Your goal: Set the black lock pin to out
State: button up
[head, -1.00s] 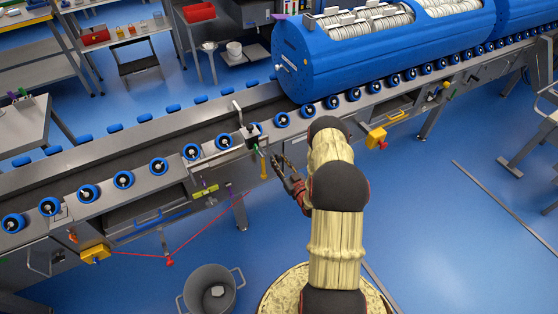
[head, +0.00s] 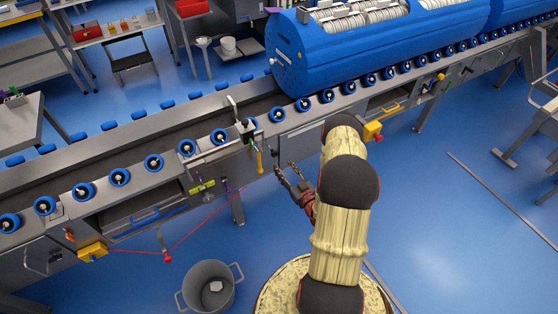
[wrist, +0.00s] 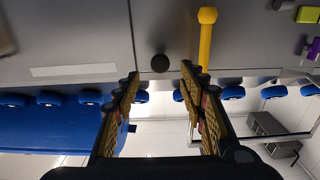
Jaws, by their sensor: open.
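The black lock pin appears to be the round black knob (wrist: 160,62) on the grey panel in the wrist view. I cannot make it out in the head view. My gripper (wrist: 160,77) is open and empty, with the knob showing between its fingertips; I cannot tell how far off it is. In the head view my gripper (head: 284,165) is in front of the conveyor's near side, to the right of a yellow handle (head: 259,161). This yellow handle (wrist: 206,40) also shows close beside one fingertip in the wrist view.
The conveyor (head: 120,208) with blue rollers runs across the view and carries a big blue tub (head: 330,60). A red cord (head: 200,230) hangs along its front. A grey bucket (head: 208,288) stands on the floor. A yellow box (head: 373,131) juts out at right.

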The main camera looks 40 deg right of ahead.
jog(key=v, duration=0.3)
jog(key=shift+s+a, duration=0.1)
jog(key=shift+s, duration=0.25)
